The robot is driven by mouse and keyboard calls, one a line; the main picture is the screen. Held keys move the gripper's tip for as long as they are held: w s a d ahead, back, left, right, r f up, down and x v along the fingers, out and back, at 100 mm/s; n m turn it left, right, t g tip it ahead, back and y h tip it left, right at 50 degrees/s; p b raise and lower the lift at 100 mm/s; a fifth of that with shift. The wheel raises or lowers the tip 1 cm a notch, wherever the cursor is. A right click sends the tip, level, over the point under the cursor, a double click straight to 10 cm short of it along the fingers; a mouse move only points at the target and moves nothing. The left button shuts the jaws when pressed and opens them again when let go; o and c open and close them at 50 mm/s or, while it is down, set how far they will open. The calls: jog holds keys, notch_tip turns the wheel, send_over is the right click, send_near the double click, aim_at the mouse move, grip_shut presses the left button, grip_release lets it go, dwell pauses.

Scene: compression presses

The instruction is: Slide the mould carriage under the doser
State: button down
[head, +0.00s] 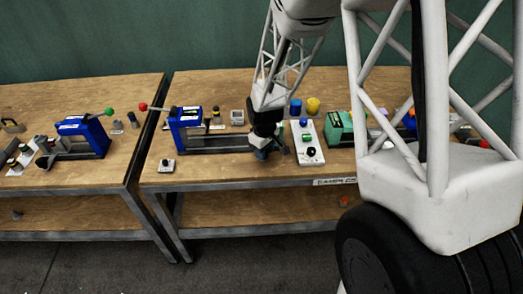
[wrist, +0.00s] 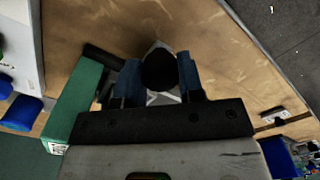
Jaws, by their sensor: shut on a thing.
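In the wrist view, the blue fingers of my gripper (wrist: 158,82) are shut on a round black knob (wrist: 158,68). A pale angular piece shows around the knob, seemingly the mould carriage, but most of it is hidden by the fingers. In the head view my gripper (head: 264,152) is low at the right end of a dark rail (head: 222,143), and the carriage cannot be made out there. A blue press (head: 186,130) stands over the rail's left end. A long green body (wrist: 88,104) lies beside my gripper in the wrist view; I cannot tell which unit is the doser.
A white control panel (head: 308,144) with buttons and a black knob is close to the right of my gripper. Blue (head: 295,106) and yellow (head: 313,105) cups stand behind. A small button box (head: 168,165) is at the front left. Another blue press (head: 82,138) stands on the left table.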

jog(key=c, duration=0.8)
grip_release()
jog(key=shift+d, duration=0.15)
jog(key=shift+o, duration=0.2)
jog(key=shift+r, duration=0.2)
jog(key=shift+w+r, duration=0.1)
jog(key=shift+r, duration=3.65)
